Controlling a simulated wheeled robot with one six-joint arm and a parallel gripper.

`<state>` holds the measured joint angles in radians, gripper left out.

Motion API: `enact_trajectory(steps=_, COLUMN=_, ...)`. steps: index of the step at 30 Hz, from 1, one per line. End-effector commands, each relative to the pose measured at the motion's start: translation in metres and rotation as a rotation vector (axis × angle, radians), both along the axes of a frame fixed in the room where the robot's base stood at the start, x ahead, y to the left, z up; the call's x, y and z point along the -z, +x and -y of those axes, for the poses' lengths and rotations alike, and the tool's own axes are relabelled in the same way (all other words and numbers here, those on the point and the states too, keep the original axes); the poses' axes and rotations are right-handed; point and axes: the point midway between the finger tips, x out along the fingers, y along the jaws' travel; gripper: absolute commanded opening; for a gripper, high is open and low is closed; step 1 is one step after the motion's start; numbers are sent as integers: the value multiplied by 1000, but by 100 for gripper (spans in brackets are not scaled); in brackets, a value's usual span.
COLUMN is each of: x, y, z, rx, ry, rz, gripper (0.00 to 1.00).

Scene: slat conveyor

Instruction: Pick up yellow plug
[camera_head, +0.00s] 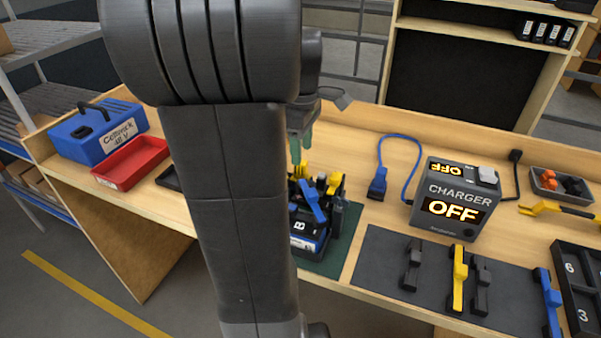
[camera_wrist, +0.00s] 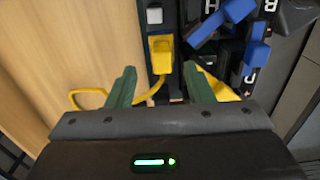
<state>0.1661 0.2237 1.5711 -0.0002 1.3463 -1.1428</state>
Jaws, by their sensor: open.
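In the wrist view a yellow plug (camera_wrist: 161,54) sits at the edge of a dark block marked with letters (camera_wrist: 207,60). A thin yellow cable runs from it and loops to the left. My gripper (camera_wrist: 161,84) is open, its two green fingers apart with the plug ahead of the gap, not between the tips. In the head view my gripper (camera_head: 298,150) hangs over the dark block (camera_head: 308,240), close above a yellow piece (camera_head: 301,172). My arm hides the block's left part.
Blue plugs (camera_wrist: 256,50) crowd the block's right side. A charger (camera_head: 450,200) reading OFF stands right, with a blue connector (camera_head: 377,185) beside it. A grey mat (camera_head: 385,265) holds several tools. A red tray (camera_head: 132,164) and blue case (camera_head: 98,134) stand left.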

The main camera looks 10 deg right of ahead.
Motion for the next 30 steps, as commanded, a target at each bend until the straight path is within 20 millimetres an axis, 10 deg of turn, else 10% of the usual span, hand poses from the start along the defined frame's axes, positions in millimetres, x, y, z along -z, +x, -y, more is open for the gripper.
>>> enact_trajectory(steps=17, x=45, y=-1, z=-3, rx=-1, ry=0, rz=-1, gripper=47)
enact_trajectory(steps=24, x=45, y=-1, z=-3, rx=-1, ry=0, rz=-1, gripper=0)
enact_trajectory(steps=30, x=44, y=-1, z=-3, rx=-1, ry=0, rz=-1, gripper=0)
